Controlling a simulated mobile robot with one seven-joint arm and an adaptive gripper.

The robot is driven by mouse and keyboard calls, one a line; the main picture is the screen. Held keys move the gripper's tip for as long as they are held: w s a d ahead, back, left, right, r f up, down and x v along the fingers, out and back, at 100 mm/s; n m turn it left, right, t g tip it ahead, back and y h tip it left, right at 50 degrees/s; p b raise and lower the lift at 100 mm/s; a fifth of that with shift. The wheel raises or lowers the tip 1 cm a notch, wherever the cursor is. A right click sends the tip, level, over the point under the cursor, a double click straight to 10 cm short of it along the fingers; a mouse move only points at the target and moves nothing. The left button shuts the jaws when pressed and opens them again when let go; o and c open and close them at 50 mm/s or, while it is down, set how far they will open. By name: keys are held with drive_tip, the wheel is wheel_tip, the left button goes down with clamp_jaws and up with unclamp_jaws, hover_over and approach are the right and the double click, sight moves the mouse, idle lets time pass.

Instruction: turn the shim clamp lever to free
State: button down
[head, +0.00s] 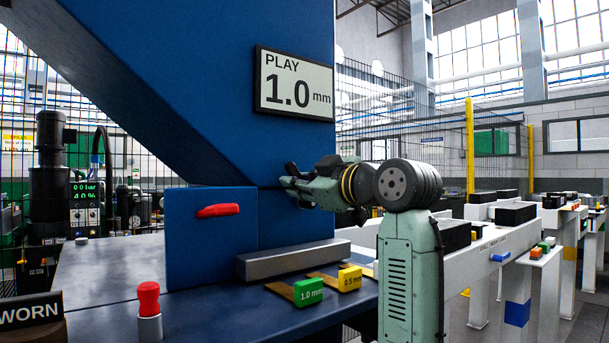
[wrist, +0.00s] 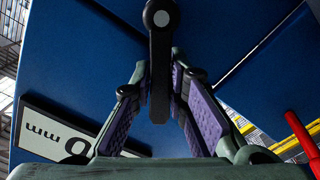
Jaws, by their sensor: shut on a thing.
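A black lever (wrist: 159,62) with a pale-centred round boss at its upper end shows in the wrist view, in front of the blue machine. No label naming it is readable. Its lower part runs down between the two purple-padded fingers of my gripper (wrist: 161,70), which is shut on it. In the head view my gripper (head: 290,182) reaches left to the blue machine's face, below the display. There the lever is mostly hidden by the fingers and hard to tell from them.
The display (head: 294,84) reads PLAY 1.0 mm. A red handle (head: 218,211) lies on the blue block, left of my gripper. Below are a grey bar (head: 292,260), a green 1.0 mm shim tab (head: 309,292) and a yellow 0.5 mm tab (head: 350,279). A red-topped post (head: 149,299) stands front left.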

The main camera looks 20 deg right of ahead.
sight(278, 203)
drive_tip(key=n, duration=0.2)
drive_tip(key=a+f+n, duration=0.1)
drive_tip(key=f+n, duration=0.1)
drive_tip(key=n, duration=0.1)
drive_tip(key=shift+s+a+n, duration=0.3)
drive_tip(key=shift+a+f+n, duration=0.15)
drive_tip(key=shift+f+n, duration=0.45)
drive_tip(key=shift+n, duration=0.7)
drive_tip(key=shift+a+f+n, duration=0.1)
drive_tip(key=shift+f+n, duration=0.45)
drive_tip(key=shift+n, duration=0.75)
drive_tip(key=c, duration=1.5)
unclamp_jaws()
drive_tip(key=shift+s, duration=0.1)
drive_tip(key=shift+c, duration=0.2)
drive_tip(key=v, duration=1.2)
drive_tip(key=shift+r, duration=0.1)
